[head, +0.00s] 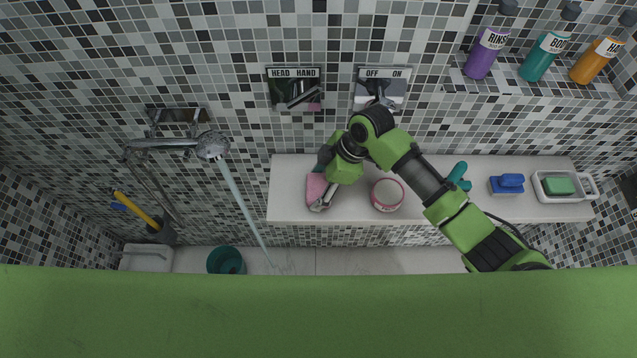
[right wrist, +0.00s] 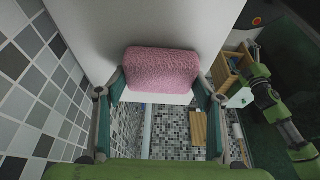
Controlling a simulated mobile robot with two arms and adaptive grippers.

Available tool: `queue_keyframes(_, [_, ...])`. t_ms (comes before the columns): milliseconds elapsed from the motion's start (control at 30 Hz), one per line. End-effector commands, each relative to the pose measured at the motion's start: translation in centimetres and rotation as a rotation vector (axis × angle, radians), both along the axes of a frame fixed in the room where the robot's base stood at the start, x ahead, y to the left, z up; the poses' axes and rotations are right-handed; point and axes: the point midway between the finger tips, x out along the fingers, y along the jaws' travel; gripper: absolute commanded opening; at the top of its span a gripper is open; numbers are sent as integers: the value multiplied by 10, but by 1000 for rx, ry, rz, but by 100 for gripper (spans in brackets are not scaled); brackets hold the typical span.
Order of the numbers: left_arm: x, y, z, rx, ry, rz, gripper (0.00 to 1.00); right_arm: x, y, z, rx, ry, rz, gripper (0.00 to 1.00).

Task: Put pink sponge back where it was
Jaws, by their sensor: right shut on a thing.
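The pink sponge (head: 316,188) is at the left part of the white ledge (head: 290,170) in the head view. My right gripper (head: 322,184) is shut on it, with the arm reaching in from the right. In the right wrist view the sponge (right wrist: 162,70) sits between the two fingers of my right gripper (right wrist: 165,88), in front of the pale ledge surface. I cannot tell whether the sponge touches the ledge. My left gripper does not show.
A round pink-and-white tub (head: 388,195) stands right of the sponge. Farther right are a teal item (head: 458,175), a blue brush (head: 507,184) and a dish (head: 588,187) with a green sponge (head: 559,186). Water runs from the shower head (head: 212,146) at left, near a teal bucket (head: 226,260).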

Motion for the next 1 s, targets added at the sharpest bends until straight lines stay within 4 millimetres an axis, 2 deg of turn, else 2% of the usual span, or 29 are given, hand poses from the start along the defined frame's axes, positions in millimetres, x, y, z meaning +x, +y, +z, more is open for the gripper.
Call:
queue_keyframes(133, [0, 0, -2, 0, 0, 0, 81, 0, 0, -3, 0, 0, 0, 44])
queue_keyframes(167, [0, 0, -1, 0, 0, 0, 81, 0, 0, -2, 0, 0, 0, 67])
queue_keyframes(200, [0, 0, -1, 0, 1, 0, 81, 0, 0, -2, 0, 0, 0, 77])
queue_keyframes(233, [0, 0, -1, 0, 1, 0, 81, 0, 0, -2, 0, 0, 0, 78])
queue_keyframes(533, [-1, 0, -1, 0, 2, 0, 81, 0, 0, -1, 0, 0, -1, 78])
queue_keyframes(667, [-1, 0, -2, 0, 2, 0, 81, 1, -3, 5, 0, -2, -1, 78])
queue_keyframes(767, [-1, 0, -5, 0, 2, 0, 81, 1, -8, 19, 0, -4, 1, 78])
queue_keyframes(1000, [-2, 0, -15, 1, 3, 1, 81, 2, -28, 67, 0, -5, 0, 78])
